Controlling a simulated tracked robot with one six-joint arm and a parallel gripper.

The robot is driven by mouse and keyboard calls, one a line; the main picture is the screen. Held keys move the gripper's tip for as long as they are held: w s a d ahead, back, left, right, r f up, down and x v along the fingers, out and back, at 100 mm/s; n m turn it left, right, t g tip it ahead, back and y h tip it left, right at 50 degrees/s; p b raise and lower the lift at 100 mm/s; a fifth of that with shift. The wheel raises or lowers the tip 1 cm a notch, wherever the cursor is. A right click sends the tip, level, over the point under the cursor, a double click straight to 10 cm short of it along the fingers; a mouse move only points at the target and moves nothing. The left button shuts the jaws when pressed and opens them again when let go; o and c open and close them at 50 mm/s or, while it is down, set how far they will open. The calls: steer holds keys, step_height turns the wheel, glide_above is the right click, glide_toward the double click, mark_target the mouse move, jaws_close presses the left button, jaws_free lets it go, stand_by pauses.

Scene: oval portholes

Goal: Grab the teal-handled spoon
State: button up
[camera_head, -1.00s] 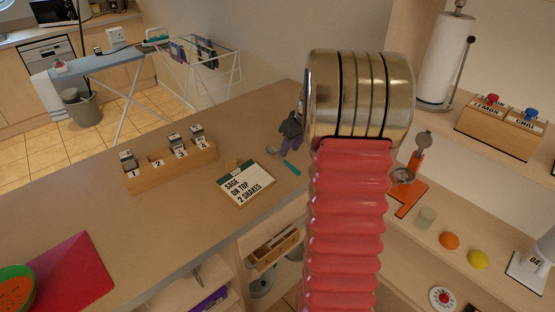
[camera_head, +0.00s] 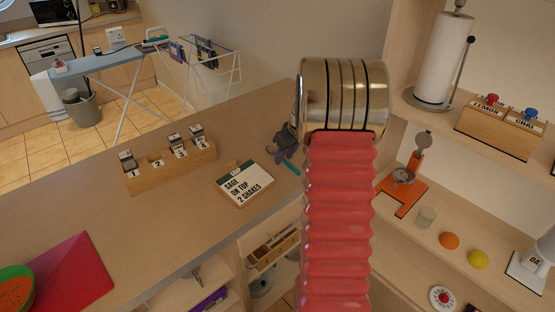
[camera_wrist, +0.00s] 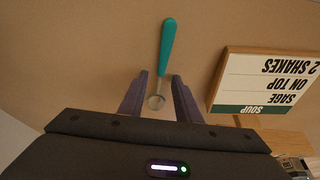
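The teal-handled spoon (camera_wrist: 168,45) lies on the wooden counter, its handle pointing away from my gripper and its metal bowl near the fingers in the wrist view. In the head view only its teal handle (camera_head: 291,167) shows clearly; the bowl is hidden behind my gripper. My gripper (camera_wrist: 160,90) is open, with one dark purple finger on each side of the spoon's bowl and neck, apart from them. It also shows in the head view (camera_head: 284,153), low over the counter. I cannot tell the exact height of the fingertips above the counter.
A sign reading "SOUP SAGE ON TOP 2 SHAKES" (camera_head: 245,184) stands close beside the spoon. A wooden rack (camera_head: 170,167) with numbered shakers is farther left. The counter's front edge and an open drawer (camera_head: 272,246) are nearby. Bare counter surrounds the spoon's handle.

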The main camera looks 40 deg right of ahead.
steer(key=shift+c, duration=0.6)
jaws_close()
